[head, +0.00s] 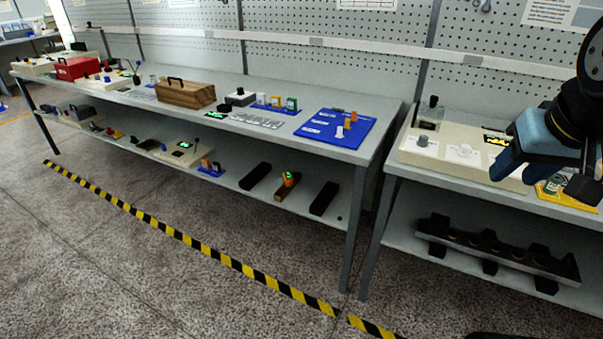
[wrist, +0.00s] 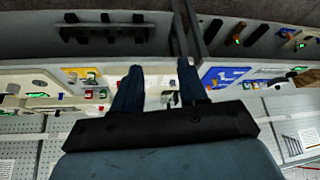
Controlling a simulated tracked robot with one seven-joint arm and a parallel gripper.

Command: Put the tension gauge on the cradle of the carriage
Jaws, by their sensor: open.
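A small orange device with a green-lit face (head: 291,179) sits on the middle of three dark blocks on the left bench's lower shelf; it may be the tension gauge. It shows small in the wrist view (wrist: 237,40). A dark rail with several raised supports (head: 497,252) lies on the right bench's lower shelf and shows in the wrist view (wrist: 107,28). I cannot tell whether it holds the carriage; no cradle is clearly made out. My gripper (head: 546,178) is above the right bench, its blue fingers apart and empty in the wrist view (wrist: 160,70).
A beige panel with knobs (head: 462,153) and a yellow tray (head: 568,200) are on the right bench near my gripper. A blue board with pegs (head: 335,128) and a wooden box (head: 186,94) stand on the left bench. The floor before the benches is clear, with striped tape (head: 215,254).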

